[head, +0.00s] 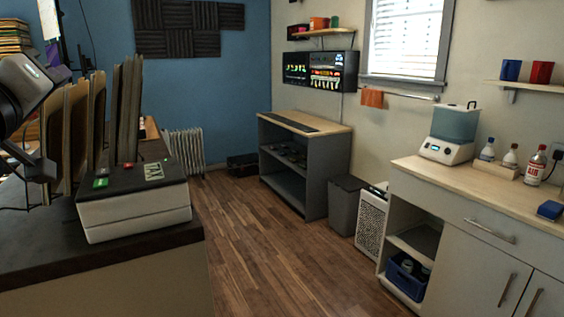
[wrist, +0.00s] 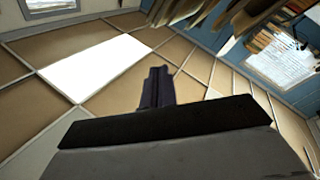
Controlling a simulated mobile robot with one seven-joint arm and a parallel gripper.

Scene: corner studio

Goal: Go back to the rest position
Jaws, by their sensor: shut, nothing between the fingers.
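My gripper (wrist: 158,74) shows in the wrist view as a dark pair of fingers, closed together with nothing between them. Beyond it are tan ceiling panels and a bright white light panel, so the wrist camera looks upward. The fingers touch nothing that I can see. In the head view I cannot make out the fingertips.
A dark counter (head: 30,222) with a white box (head: 137,215) and upright boards stands at the left. A wooden-topped counter (head: 480,185) with a blender-like appliance (head: 452,130) is at the right. A grey shelf unit (head: 325,175) and bin (head: 344,205) stand farther back. The wooden floor (head: 260,250) between is clear.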

